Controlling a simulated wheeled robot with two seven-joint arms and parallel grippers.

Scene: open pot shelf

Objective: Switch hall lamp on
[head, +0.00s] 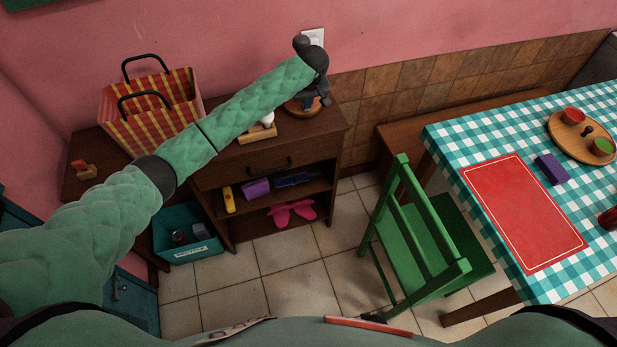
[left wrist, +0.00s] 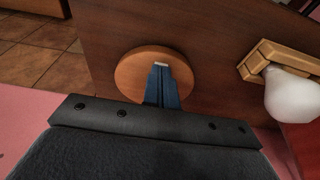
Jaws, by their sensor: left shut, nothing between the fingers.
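My left gripper (head: 318,102) is shut and empty, pointing down over a round wooden disc (head: 293,108) on top of the dark wooden cabinet (head: 338,112). In the left wrist view its closed fingers (left wrist: 161,68) overlap the disc (left wrist: 130,75); I cannot tell whether they touch it. A white rounded thing (head: 268,119) on a small wooden frame (head: 258,132) sits beside the disc, and shows in the left wrist view (left wrist: 292,97). A white wall plate (head: 314,36) is partly hidden behind my arm. I cannot tell which thing is the hall lamp. My right gripper is out of view.
A red-and-yellow striped bag (head: 150,112) stands on the cabinet at left. The shelf below holds a purple block (head: 256,189) and other items. A teal bin (head: 188,245) is on the floor. A green chair (head: 425,235) and checked table (head: 455,140) stand at right.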

